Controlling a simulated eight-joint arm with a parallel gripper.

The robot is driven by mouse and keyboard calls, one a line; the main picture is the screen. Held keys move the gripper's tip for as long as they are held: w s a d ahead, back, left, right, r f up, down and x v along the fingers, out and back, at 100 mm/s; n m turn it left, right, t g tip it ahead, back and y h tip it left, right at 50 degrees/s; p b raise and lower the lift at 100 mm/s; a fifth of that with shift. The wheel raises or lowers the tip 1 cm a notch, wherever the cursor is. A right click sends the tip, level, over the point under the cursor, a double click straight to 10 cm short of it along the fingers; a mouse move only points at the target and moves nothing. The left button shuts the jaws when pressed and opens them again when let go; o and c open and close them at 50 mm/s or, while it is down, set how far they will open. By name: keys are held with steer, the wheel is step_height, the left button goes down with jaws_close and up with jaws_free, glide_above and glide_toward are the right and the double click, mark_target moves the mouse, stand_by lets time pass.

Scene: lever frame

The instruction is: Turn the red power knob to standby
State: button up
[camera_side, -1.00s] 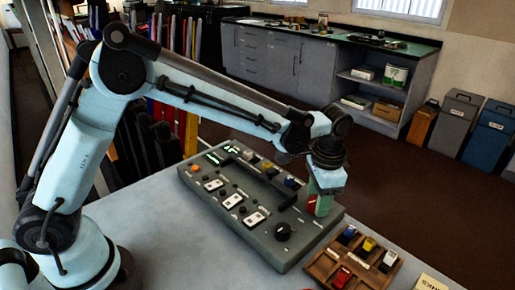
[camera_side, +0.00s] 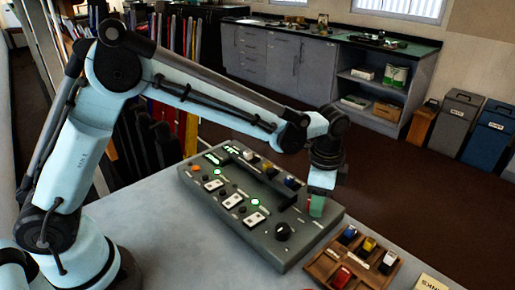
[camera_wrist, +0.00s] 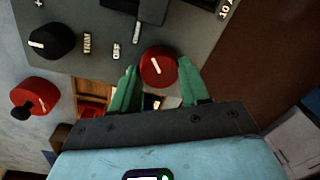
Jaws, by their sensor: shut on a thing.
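The red power knob (camera_wrist: 158,67) is on the grey control panel (camera_wrist: 190,52). It has a short, slanted white mark; which end points is too small to tell. A white "OFF" label (camera_wrist: 116,51) is left of it in the wrist view. My gripper (camera_wrist: 157,65) is shut on the knob, one green finger on each side. In the side view my gripper (camera_side: 317,206) reaches down to the right end of the panel (camera_side: 225,195) and hides the knob.
A black knob (camera_side: 283,231) is near, at the panel's front right corner. A wooden tray (camera_side: 318,266) with several coloured blocks lies on the table right of the panel. Green lamps (camera_side: 255,202) glow on the panel. A red round part (camera_wrist: 35,96) shows at left in the wrist view.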

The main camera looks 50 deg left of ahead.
steer(key=o, duration=0.8)
steer(key=shift+r, duration=0.1)
steer(key=r, duration=1.2)
steer(key=shift+s+d, duration=0.15)
steer(key=shift+s, duration=0.1)
steer(key=s+a+f+n+t, duration=0.1)
steer(key=s+a+n+t, duration=0.1)
steer(key=s+a+n, duration=0.2)
steer(key=s+a+f+n+t, duration=0.1)
steer(key=s+a+n+t, duration=0.1)
steer(key=s+a+n, duration=0.2)
steer(key=s+a+f+n+t, duration=0.1)
steer(key=s+a+n+t, duration=0.1)
steer(key=s+a+n, duration=0.2)
steer(key=shift+s+a+t, duration=0.15)
steer(key=shift+s+a, duration=0.55)
steer(key=shift+a, duration=0.35)
steer(key=shift+s+a+t, duration=0.15)
steer(key=shift+s+a, duration=0.55)
steer(key=shift+a, duration=0.35)
